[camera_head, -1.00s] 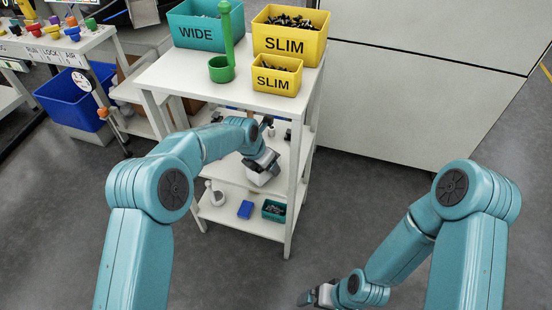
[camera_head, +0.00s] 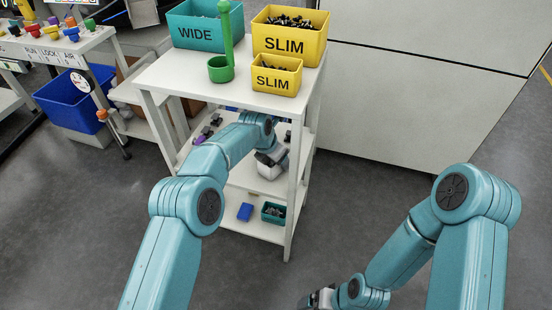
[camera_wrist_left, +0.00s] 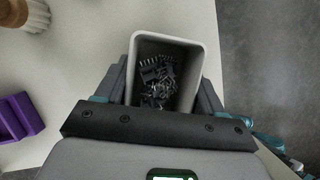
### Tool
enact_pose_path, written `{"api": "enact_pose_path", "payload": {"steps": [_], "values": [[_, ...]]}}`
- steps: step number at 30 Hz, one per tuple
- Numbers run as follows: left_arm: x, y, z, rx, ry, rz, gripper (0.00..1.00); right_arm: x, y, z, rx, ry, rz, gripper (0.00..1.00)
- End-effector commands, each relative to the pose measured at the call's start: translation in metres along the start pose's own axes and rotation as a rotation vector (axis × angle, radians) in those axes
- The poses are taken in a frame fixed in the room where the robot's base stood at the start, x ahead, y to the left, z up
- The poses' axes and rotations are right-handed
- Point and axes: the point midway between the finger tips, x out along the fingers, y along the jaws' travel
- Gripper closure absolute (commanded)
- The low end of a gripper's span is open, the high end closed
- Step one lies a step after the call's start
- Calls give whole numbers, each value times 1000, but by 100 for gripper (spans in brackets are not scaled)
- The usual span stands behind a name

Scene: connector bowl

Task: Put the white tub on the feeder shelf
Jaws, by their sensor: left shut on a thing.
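The white tub (camera_wrist_left: 163,80) holds several small dark metal parts and sits between the jaws of my left gripper (camera_wrist_left: 160,95), which is shut on its sides. In the head view the tub (camera_head: 269,172) is partly hidden by my left gripper (camera_head: 272,158), at the front right of the middle shelf (camera_head: 242,178) of the white stand. I cannot tell whether the tub touches the shelf. My right gripper (camera_head: 319,298) is low at the bottom edge, partly cut off; its jaws are unclear.
A purple object (camera_wrist_left: 20,117) and a brush (camera_wrist_left: 28,14) lie left of the tub. The stand's top holds a teal WIDE bin (camera_head: 200,30), two yellow SLIM bins (camera_head: 290,44) and a green cup (camera_head: 221,69). A blue box (camera_head: 245,211) and a teal bin (camera_head: 273,213) are on the lower shelf.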

Motion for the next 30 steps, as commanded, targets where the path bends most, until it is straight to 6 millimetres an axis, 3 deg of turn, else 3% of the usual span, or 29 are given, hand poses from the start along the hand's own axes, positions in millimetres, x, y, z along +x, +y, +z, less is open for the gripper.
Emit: {"api": "enact_pose_path", "payload": {"steps": [2, 3, 4, 5, 14, 18, 20, 30], "values": [[3, 0, -1, 0, 0, 0, 64, 1, 0, 0, 0, 0, 0, 0], [2, 0, -1, 0, 0, 0, 19, 1, 0, 0, 0, 0, 0, 0], [2, 0, -1, 0, 0, 0, 9, 1, 0, 0, 0, 0, 0, 0], [2, 0, -1, 0, 0, 0, 7, 1, 0, 0, 0, 0, 0, 0], [0, 0, 0, 0, 0, 0, 7, 0, 0, 0, 0, 0, 0, 0], [-20, 0, 2, 0, 0, 1, 7, -11, -4, 0, 0, 0, 0, 0], [-16, 1, -6, 0, 2, 0, 7, -7, -3, 0, 0, 1, 0, 0], [-37, 1, -53, -1, 2, 0, 7, -12, -4, 0, 0, 0, 0, 0]]}}
